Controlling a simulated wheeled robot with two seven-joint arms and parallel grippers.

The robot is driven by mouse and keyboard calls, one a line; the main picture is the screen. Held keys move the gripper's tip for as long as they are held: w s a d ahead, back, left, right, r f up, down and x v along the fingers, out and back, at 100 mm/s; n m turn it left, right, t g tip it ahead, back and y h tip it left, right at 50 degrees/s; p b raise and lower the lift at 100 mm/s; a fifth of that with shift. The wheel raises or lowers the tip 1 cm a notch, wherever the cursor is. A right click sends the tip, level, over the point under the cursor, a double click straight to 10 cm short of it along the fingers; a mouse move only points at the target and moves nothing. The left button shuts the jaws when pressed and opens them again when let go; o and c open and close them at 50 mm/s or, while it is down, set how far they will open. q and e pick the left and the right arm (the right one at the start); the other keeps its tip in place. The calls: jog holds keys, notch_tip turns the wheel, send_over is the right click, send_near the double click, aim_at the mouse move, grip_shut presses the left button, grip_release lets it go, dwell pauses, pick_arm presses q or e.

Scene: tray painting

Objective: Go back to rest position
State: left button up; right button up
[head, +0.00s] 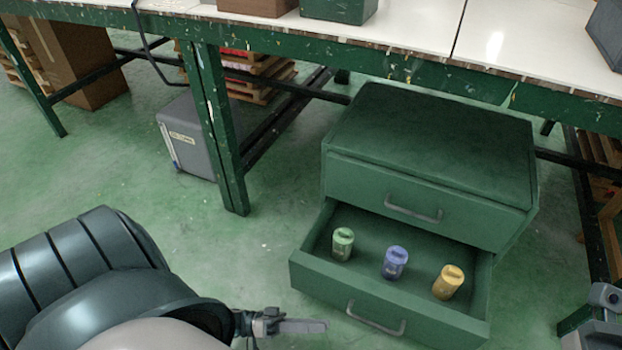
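My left gripper (301,327) shows at the bottom, just left of the open drawer's front and apart from it. I see it from the side, so the gap between its fingers cannot be made out; nothing shows in it. Part of my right arm (604,310) shows at the bottom right edge; its fingers are not clearly visible. The green cabinet (430,130) has its upper drawer shut and its lower drawer (385,312) pulled open.
A green-framed workbench (400,70) with a white top crosses the back, its leg (222,130) left of the cabinet. A grey box (187,138), pallets and a cardboard box (80,60) are below it. Green floor (90,180) is clear at left.

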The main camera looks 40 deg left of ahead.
pick_arm(q)
jog(key=shift+s+a+f, duration=0.15)
jog(key=shift+s+a, duration=0.2)
jog(key=shift+a, duration=0.05)
jog(key=shift+a, duration=0.1)
dwell(0.4)
